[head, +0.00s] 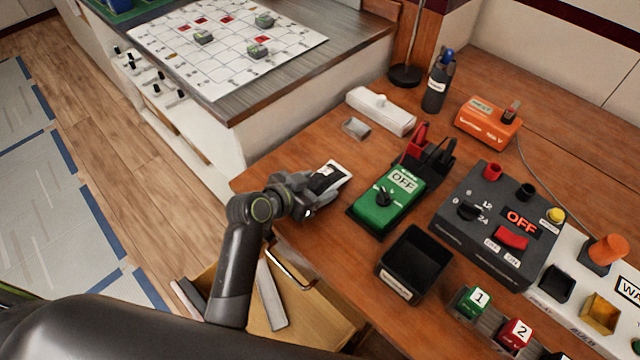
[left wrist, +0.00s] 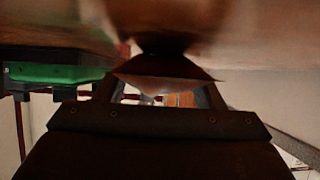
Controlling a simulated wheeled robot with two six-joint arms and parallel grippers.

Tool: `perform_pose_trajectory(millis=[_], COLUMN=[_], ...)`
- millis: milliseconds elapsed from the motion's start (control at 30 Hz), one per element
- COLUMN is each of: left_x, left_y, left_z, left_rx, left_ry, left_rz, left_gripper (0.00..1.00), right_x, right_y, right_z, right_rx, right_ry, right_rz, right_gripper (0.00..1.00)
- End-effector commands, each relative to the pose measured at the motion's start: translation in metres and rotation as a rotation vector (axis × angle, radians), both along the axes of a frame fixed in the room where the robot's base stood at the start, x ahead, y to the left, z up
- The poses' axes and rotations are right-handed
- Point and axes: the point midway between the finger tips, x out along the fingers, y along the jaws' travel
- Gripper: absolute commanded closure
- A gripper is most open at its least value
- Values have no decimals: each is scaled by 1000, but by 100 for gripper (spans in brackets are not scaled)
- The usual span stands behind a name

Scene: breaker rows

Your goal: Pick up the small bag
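My left gripper (head: 322,184) is low over the wooden table's left edge, beside a small white-and-black piece (head: 332,176). I cannot tell whether that piece is the small bag or part of the gripper. In the left wrist view a dark, blurred shape (left wrist: 165,65) shows close ahead, above the gripper's dark body; what it is stays unclear. The fingertips do not show clearly, so I cannot tell whether the gripper is open or shut. No small bag can be made out for certain. My right gripper is not in view.
A green meter marked OFF (head: 385,208) and an empty black bin (head: 413,264) stand right of the gripper. Behind are a small grey tray (head: 356,128) and a white block (head: 381,110). An open drawer (head: 303,318) lies below the table edge.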

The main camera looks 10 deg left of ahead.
Motion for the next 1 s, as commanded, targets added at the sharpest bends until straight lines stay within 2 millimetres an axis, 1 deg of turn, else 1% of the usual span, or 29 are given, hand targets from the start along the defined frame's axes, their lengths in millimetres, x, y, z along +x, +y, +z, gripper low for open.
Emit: perform_pose_trajectory(millis=[33, 267, 467, 567, 667, 900, 1000], left_x=[0, 0, 0, 0, 1, 1, 0], left_y=[0, 0, 0, 0, 0, 0, 0], left_z=[0, 0, 1, 7, 23, 72, 87], left_rx=[0, 1, 0, 1, 0, 1, 0], left_ry=[0, 1, 0, -3, -6, -6, -5], left_rz=[0, 0, 0, 0, -1, -1, -1], left_gripper=[45, 74, 74, 74, 74, 74, 74], right_x=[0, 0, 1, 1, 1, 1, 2], right_y=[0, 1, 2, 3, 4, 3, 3], right_z=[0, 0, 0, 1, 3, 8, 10], right_rx=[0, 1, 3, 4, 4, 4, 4], right_ry=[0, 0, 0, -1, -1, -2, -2], right_rz=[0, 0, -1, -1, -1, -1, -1], right_gripper=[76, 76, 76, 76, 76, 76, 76])
